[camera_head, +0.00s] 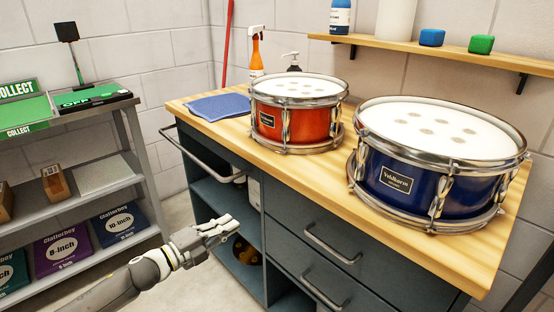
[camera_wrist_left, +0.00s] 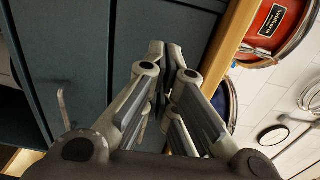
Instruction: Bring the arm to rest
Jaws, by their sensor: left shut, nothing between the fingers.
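My left gripper (camera_head: 218,230) is shut and empty. It hangs in front of the bench's open shelf side, below the worktop edge, touching nothing that I can see. In the left wrist view its fingers (camera_wrist_left: 165,50) are together, with the dark cabinet front behind them. My left arm (camera_head: 150,268) comes in from the lower left. My right gripper shows in neither view. A red drum (camera_head: 295,122) and a blue drum (camera_head: 412,188) stand on the wooden worktop (camera_head: 235,128). The red drum also shows in the left wrist view (camera_wrist_left: 272,22).
The grey bench drawers (camera_head: 305,240) with metal handles are right of the gripper. A towel rail (camera_head: 200,160) sticks out from the bench's left end. A shelf rack (camera_head: 98,185) with boxes and trays stands at the left. Bare floor (camera_head: 178,215) lies between.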

